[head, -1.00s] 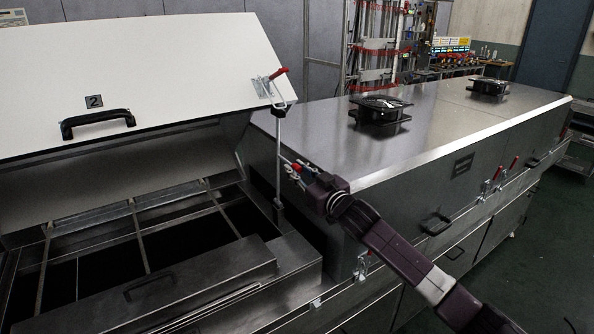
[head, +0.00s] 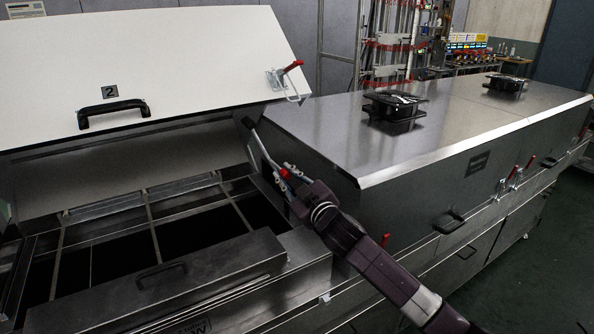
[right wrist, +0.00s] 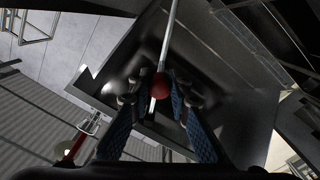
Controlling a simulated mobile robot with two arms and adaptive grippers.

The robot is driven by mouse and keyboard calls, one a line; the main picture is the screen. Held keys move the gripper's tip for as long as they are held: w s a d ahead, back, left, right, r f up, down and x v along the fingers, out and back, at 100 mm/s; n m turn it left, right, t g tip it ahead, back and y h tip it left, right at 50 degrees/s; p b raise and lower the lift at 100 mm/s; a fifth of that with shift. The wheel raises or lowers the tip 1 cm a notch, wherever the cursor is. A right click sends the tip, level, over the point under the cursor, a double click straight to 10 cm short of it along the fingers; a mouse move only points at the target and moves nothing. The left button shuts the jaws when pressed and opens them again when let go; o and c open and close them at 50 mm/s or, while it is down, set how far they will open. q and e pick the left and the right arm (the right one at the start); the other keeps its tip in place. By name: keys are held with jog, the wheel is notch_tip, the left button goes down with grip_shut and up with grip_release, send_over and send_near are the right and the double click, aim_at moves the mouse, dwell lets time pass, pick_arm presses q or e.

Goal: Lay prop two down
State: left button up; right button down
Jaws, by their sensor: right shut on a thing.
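Prop two is a thin grey rod (head: 262,150) beside the raised white lid marked 2 (head: 190,60). It leans, its upper end toward the upper left, apart from the lid's red-handled clamp. My right gripper (head: 286,174) is shut on the prop by its red ball knob. In the right wrist view the red knob (right wrist: 160,85) sits between the blue-padded fingers (right wrist: 159,98), with the rod (right wrist: 169,35) running up from it. The rod's far end is partly hidden in the head view. My left gripper is not in view.
The open dryer bay with its cross bars (head: 150,225) lies below the lid. A closed steel hood (head: 460,125) with two black fans (head: 394,110) stands to the right. Red-handled clamps (head: 514,172) and a black handle (head: 449,222) line its front.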

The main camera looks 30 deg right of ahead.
jog(key=shift+a+f+n+b, duration=0.15)
jog(key=shift+a+f+n, duration=0.35)
jog(key=shift+a, duration=0.25)
jog(key=shift+a+f+n+b, duration=0.15)
jog(key=shift+a+f+n, duration=0.2)
jog(key=shift+a+n, duration=0.35)
jog(key=c, duration=1.8)
grip_release()
jog(key=shift+o, duration=0.2)
jog(key=shift+s, duration=0.1)
jog(key=s, duration=1.1)
jog(key=shift+s+a+f, duration=0.15)
jog(key=shift+s+a, duration=0.1)
jog(key=shift+s, duration=0.15)
